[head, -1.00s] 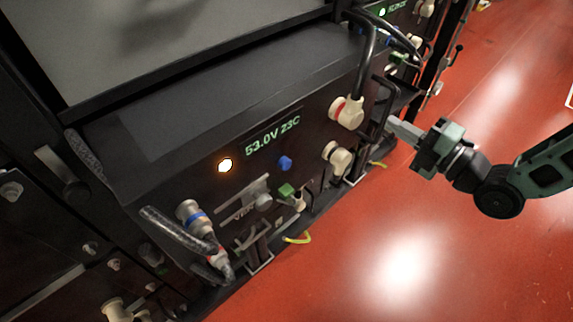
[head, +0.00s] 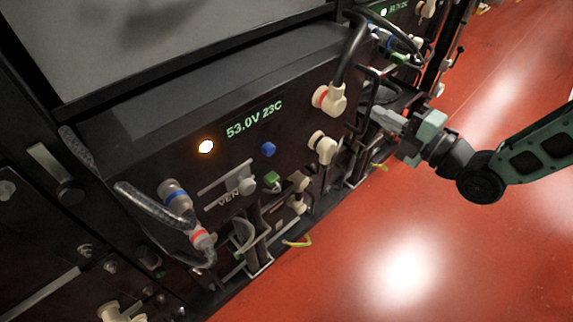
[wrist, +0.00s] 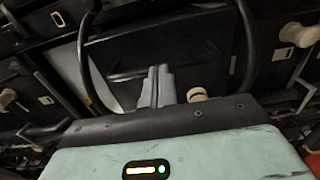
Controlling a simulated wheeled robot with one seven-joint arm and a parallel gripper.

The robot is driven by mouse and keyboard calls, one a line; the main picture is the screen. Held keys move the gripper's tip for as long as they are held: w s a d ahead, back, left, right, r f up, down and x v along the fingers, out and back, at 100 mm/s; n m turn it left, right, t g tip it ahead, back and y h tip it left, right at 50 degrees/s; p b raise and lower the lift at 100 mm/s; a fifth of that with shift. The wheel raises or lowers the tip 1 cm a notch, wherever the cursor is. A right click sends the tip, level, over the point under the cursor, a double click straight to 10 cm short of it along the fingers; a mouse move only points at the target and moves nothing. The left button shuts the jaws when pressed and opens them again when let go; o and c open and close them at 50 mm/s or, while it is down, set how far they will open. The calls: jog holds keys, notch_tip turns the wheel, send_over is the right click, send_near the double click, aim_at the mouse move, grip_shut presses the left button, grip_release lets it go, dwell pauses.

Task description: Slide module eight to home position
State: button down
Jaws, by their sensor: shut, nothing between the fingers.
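A large black module (head: 165,125) with a lit display reading "53.0V 23C" sits in the rack in the head view. I cannot read a number eight on it. Its front carries an orange-white lamp (head: 206,146), a blue knob (head: 268,149) and white elbow connectors (head: 322,146). My gripper (head: 377,116) is at the right end of the module's front, beside a black handle (head: 366,95). Whether it touches the module is unclear. In the wrist view my gripper's grey fingers (wrist: 158,86) are together and empty, pointing at a dark front.
A black cable runs from the red-banded connector (head: 330,99) up near my gripper. A braided cable (head: 150,203) loops at lower left. Another lit module (head: 384,12) stands farther along the rack. The red floor (head: 400,250) at right is clear.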

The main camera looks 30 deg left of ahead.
aim_at(350, 98)
jog(key=shift+b+x, duration=2.3)
jog(key=shift+x, duration=3.4)
jog(key=shift+b+v, duration=0.75)
jog(key=shift+v, duration=3.35)
